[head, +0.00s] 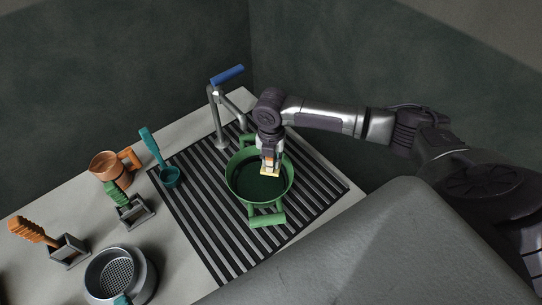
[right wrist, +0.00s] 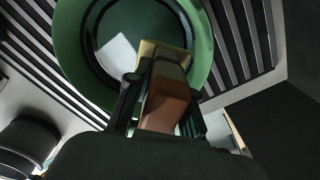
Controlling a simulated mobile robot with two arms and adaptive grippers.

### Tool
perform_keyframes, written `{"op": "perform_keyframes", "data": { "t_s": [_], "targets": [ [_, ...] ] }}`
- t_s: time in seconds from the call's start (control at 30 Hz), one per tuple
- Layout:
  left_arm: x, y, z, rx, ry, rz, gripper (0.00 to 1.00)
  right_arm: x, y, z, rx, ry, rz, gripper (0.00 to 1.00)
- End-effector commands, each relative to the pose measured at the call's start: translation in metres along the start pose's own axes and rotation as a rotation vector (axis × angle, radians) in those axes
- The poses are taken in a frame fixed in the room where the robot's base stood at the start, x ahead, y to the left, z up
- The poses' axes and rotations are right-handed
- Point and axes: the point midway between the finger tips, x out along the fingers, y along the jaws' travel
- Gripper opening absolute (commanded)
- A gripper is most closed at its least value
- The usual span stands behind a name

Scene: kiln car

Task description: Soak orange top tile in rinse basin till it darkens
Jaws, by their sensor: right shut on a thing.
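The green rinse basin (head: 233,190) with two handles stands on the black slatted drainer; its dark inside also shows in the right wrist view (right wrist: 70,45). My right gripper (head: 270,166) points down over the basin's far inner side. It is shut on the orange top tile (right wrist: 166,95), an orange-brown block with a pale yellow lower end. The pale end shows below the fingers in the head view (head: 270,174). I cannot tell whether that end touches the liquid. My left gripper is not in view.
A tap (head: 218,115) with a blue handle stands behind the basin. A teal ladle (head: 168,177), a copper pot (head: 106,167), a green brush (head: 116,192), an orange brush (head: 32,232) and a grey strainer pot (head: 118,272) stand left. A pale patch (right wrist: 117,56) shows inside the basin.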

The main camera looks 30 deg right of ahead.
Motion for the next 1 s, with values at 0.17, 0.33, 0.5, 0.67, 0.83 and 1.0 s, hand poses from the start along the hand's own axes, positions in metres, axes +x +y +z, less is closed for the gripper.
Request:
{"op": "perform_keyframes", "data": {
  "t_s": [0.17,0.33,0.5,0.67,0.83,1.0],
  "targets": [
    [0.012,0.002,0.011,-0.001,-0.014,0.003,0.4,0.021,0.0,0.0,0.0,0.001,-0.001,0.0],
    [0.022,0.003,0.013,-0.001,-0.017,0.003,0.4,0.038,0.0,-0.001,-0.001,0.001,0.0,0.0],
    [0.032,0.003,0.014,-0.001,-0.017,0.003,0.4,0.055,0.0,0.0,0.0,0.0,0.0,0.0],
    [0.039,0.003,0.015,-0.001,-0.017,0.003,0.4,0.068,0.0,0.0,0.0,0.0,0.0,0.0],
    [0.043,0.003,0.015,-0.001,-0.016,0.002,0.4,0.076,0.0,0.0,0.001,0.0,0.0,0.0],
    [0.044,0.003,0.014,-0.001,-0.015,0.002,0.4,0.078,0.0,0.0,0.0,0.0,0.001,0.0]
  ]
}}
